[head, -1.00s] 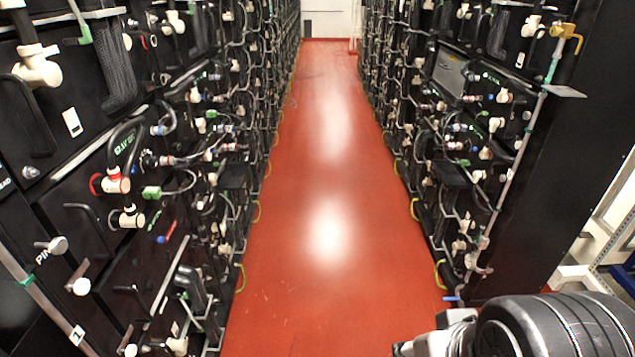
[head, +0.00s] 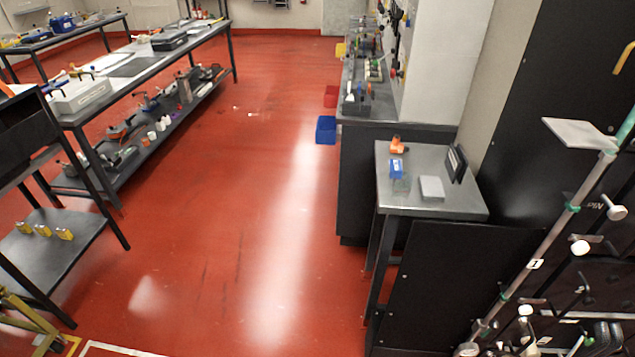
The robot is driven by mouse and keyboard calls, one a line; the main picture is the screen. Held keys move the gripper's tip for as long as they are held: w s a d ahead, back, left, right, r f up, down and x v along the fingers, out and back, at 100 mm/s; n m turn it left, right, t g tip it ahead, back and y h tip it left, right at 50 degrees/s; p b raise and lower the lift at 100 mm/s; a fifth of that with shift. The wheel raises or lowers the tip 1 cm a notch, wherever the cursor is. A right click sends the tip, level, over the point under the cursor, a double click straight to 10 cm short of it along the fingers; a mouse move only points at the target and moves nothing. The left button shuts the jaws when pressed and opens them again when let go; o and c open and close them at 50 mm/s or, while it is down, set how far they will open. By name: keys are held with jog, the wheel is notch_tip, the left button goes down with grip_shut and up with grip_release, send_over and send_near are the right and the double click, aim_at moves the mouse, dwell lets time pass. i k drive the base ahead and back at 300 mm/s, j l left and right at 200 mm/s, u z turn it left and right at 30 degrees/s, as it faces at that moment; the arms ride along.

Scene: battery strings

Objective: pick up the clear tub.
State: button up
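A small see-through container (head: 401,185), which looks like the clear tub, sits near the front left of a small grey-topped table (head: 450,208) at the right of the head view. It is small and faint, so its shape and contents cannot be told. A blue box (head: 396,168) stands just behind it, and a pale grey box (head: 432,187) lies to its right. My gripper is not in view.
An orange item (head: 396,146) and a dark upright panel (head: 457,164) are also on the small table. A black cabinet rack with pipes fills the right. Long workbenches (head: 150,55) stand left. Red floor (head: 215,200) between is clear.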

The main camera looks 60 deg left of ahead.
aim_at(402, 184)
jog(key=u, duration=1.7)
jog(key=i, duration=0.4)
jog(key=i+l+u, duration=0.2)
jog(key=i+u, duration=0.25)
jog(key=i+l+u, duration=0.45)
jog(key=j+u, duration=0.1)
jog(key=u, duration=0.2)
